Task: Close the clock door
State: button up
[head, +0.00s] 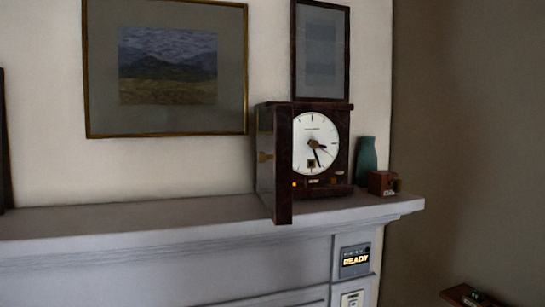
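A dark brown mantel clock (338,182) with a white round dial (316,143) stands near the right end of the mantelpiece in the head view. Its clock door (283,168) stands open at the left side of the clock, swung out toward the viewer, with its lower end near the mantel's front edge. A small brass-coloured fitting shows on the door's left face. The dial faces out uncovered. My gripper is not in view.
The pale mantelpiece (130,220) is bare left of the clock. A teal vase (366,160) and a small brown box-like object (382,183) stand right of it. Framed pictures hang behind. A panel reading "READY" (355,260) is below. A small shelf (468,295) is at lower right.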

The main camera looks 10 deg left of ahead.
aim_at(278, 206)
jog(key=z, duration=0.05)
jog(key=k, duration=1.85)
jog(key=u, duration=0.55)
jog(key=i, duration=1.65)
